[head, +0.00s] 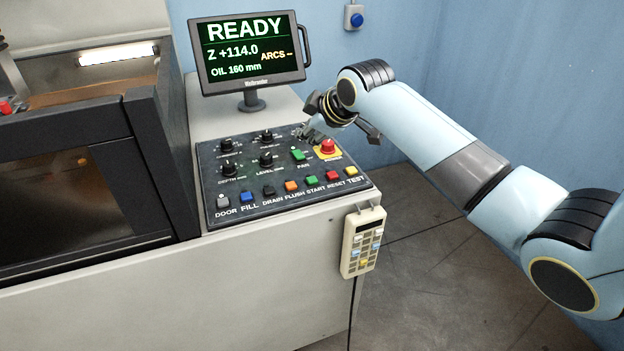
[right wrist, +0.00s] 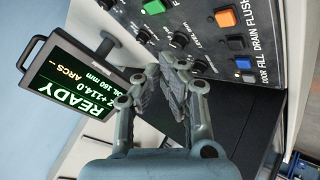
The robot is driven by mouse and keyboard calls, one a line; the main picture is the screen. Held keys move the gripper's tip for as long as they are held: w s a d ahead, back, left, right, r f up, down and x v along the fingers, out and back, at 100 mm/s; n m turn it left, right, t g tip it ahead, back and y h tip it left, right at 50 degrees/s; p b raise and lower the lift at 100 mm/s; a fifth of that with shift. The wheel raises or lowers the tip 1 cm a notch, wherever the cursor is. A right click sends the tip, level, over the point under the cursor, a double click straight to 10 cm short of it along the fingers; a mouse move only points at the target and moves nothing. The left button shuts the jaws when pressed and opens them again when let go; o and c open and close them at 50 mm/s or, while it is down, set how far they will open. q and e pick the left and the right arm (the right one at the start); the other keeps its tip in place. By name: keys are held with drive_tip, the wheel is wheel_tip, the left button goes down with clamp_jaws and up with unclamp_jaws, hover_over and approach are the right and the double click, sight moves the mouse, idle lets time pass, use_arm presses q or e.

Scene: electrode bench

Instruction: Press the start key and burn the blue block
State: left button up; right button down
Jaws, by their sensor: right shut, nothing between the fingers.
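The green start key (head: 312,181) is in the front row of the sloped control panel (head: 212,165), above the word START, between an orange key and a red key. My right gripper (head: 308,132) is over the far right part of the panel, behind the start key and apart from it. In the right wrist view its fingers (right wrist: 174,68) are together, with nothing between them, above the panel's knobs; the start key is outside that view. The screen (head: 250,55) reads READY, Z +114.0, OIL 160 mm, ARCS --. I see no blue block. My left gripper is not in view.
A red mushroom button (head: 327,147) and a green rocker switch (head: 298,154) are close to my right gripper. The dark-framed machine tank (head: 75,150) stands at left. A handheld pendant (head: 362,242) hangs on the cabinet front. The floor at right is clear.

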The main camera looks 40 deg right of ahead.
drive_tip(key=b, duration=0.7)
hover_over(309, 180)
wheel_tip(309, 180, down, 7)
drive_tip(key=shift+r, duration=0.1)
drive_tip(key=shift+f+b, duration=0.45)
drive_tip(key=shift+f, duration=0.45)
drive_tip(key=shift+f, duration=0.15)
drive_tip(key=shift+f, duration=0.25)
